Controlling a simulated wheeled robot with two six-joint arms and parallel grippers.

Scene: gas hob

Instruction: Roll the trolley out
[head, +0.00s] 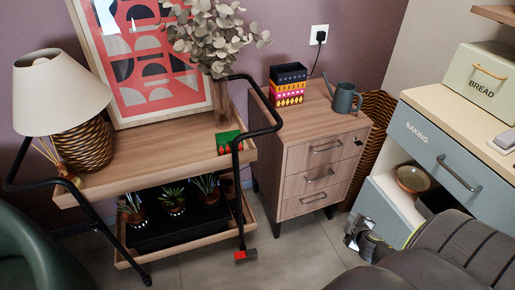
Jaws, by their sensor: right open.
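The trolley has two wooden tiers and a black tube frame; its upper tier (130,180) and lower tier (185,242) show in the head view. It stands against the wall at left, beside a wooden drawer cabinet. A black handle loop (272,105) rises at its right end, with another at its left end. A red piece (245,255) shows at the foot of the front right leg. My right gripper (356,236) is open and empty, low at the right, apart from the trolley. My left gripper is out of view.
The upper tier carries a lamp (58,88), a framed picture (145,60), a vase of leaves (220,95) and a small green-red box (228,142). Potted plants (172,200) stand below. A green chair (40,250) is at left. Floor (300,255) before the cabinet (320,165) is clear.

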